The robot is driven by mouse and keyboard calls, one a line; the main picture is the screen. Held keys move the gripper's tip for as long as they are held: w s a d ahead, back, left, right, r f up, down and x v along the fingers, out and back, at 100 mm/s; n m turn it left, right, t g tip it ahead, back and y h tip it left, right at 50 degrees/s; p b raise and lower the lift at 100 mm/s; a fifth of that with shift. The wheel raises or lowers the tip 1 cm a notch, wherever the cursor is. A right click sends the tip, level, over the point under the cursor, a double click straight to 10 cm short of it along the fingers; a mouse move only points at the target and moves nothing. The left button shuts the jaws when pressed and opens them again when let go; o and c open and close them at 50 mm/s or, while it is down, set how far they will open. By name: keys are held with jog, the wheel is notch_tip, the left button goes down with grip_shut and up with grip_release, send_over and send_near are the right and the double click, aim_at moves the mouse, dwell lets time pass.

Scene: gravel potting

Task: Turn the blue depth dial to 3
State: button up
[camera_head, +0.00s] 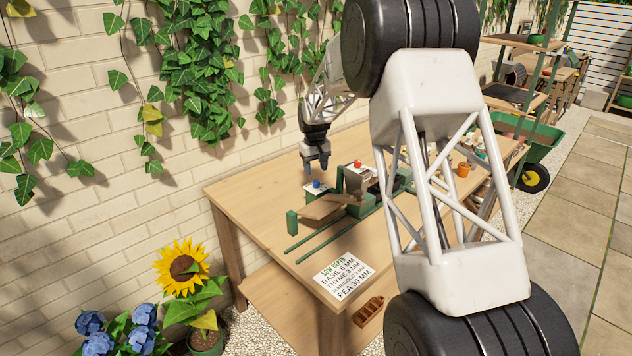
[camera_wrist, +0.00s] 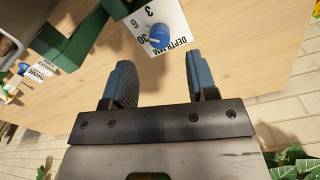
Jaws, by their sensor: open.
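The blue depth dial (camera_wrist: 158,38) sits on a white plate (camera_wrist: 176,22) marked 3, 6, 30 and "DEPTH MM" in the wrist view. The dial is nearest the 30; I cannot tell its pointer's exact direction. In the head view the dial (camera_head: 317,184) is a small blue knob on the workbench, below my gripper. My gripper (camera_wrist: 159,58) is open and empty, its two blue pads apart, with the dial just ahead of the gap between them. In the head view my gripper (camera_head: 317,163) points down above the dial, apart from it.
A green fixture (camera_head: 355,180) with a red knob (camera_head: 357,163) stands right beside the dial. Green rails (camera_head: 325,236) run across the workbench (camera_head: 250,205). A sign (camera_head: 343,276) lists seed depths, including thyme 3 mm. A brick wall with ivy stands behind; the bench's left end is clear.

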aim_at(316, 181)
jog(key=shift+d+f, duration=0.1)
jog(key=shift+f, duration=2.8)
jog(key=shift+c, duration=0.3)
jog(key=c, duration=0.9)
jog(key=shift+o, duration=0.2)
jog(key=shift+m, duration=0.4)
jog(key=m, duration=0.8)
